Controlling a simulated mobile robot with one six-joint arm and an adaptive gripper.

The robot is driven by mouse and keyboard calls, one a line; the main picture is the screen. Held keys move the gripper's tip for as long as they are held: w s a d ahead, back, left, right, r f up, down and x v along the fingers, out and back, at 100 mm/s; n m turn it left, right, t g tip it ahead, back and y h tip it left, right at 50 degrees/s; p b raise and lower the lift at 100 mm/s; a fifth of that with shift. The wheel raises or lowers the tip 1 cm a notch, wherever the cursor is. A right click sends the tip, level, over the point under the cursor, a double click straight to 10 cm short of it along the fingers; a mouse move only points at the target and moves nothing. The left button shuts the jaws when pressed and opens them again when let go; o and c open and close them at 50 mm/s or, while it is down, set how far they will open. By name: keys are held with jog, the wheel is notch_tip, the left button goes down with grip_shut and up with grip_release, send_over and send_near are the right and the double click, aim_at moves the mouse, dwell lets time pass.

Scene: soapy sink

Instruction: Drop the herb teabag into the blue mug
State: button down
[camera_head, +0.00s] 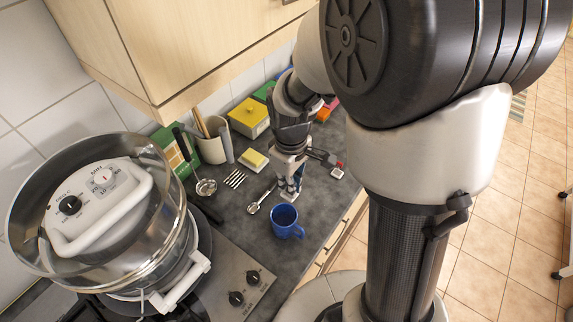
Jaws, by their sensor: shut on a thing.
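The blue mug (286,222) stands upright on the dark counter, with its handle to the right. My gripper (290,187) points down just behind the mug, apart from it and a little to its right at the wrist. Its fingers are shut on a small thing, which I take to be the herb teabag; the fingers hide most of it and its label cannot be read. A small white packet with a dark reddish mark (337,173) lies on the counter to the right of the gripper.
A large glass-walled pot with a white appliance (100,205) stands on the hob at left. A ladle (205,186), fork (235,178), spoon (254,207), sponge (254,159), utensil holder (213,145) and yellow box (250,117) are behind. A cupboard (180,45) overhangs the counter.

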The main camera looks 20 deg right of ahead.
jog(key=shift+s+a+f, duration=0.1)
jog(key=shift+f, duration=0.1)
jog(key=f+b, duration=0.1)
jog(key=f, duration=0.1)
jog(key=f+b, duration=0.3)
jog(key=b, duration=0.1)
jog(key=shift+d+f, duration=0.25)
jog(key=shift+f, duration=0.15)
jog(key=c, duration=1.7)
grip_release()
notch_tip(320, 180, up, 12)
jog(key=shift+r, duration=0.1)
